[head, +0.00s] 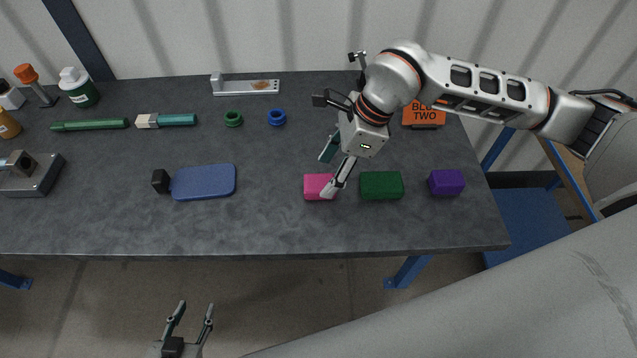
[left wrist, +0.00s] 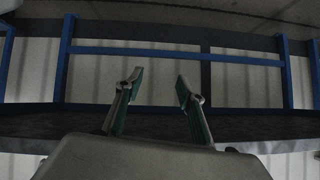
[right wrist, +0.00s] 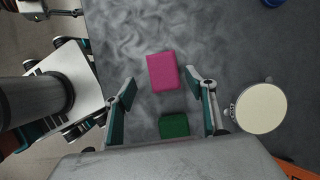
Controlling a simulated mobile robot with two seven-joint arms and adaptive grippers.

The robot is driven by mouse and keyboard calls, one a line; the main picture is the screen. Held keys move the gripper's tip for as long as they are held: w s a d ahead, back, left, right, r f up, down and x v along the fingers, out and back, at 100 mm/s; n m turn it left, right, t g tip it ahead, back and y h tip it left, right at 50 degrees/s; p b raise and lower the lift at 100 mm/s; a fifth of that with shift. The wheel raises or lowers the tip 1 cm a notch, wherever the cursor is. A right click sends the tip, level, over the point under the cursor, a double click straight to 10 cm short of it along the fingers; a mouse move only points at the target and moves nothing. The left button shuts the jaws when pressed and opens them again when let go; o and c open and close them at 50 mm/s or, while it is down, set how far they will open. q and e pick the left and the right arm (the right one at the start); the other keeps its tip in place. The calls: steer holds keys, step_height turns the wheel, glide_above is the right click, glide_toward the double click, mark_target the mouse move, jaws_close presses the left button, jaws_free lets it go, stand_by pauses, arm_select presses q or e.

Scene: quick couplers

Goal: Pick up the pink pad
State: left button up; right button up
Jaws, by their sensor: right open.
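The pink pad (head: 318,187) lies flat on the dark table top near its front edge, left of a green block. In the right wrist view the pink pad (right wrist: 162,71) lies ahead of the fingertips, roughly between their lines. My right gripper (head: 333,172) is open and empty above the table; in the head view one finger overlaps the right side of the pad. My left gripper (head: 192,308) is open and empty, low in front of the table; it also shows open in the left wrist view (left wrist: 157,80).
The green block (head: 381,186) and a purple block (head: 446,182) stand to the right of the pad. A blue board (head: 204,182) lies to the left. Green (head: 233,119) and blue (head: 277,117) rings lie behind. An orange sign (head: 423,115) stands behind the right arm.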

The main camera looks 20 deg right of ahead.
mark_target(321, 182)
steer(key=x, duration=0.5)
steer(key=shift+w+f+b, duration=0.25)
steer(key=shift+f+b, duration=0.05)
steer(key=shift+f, duration=0.05)
steer(key=c, duration=1.1)
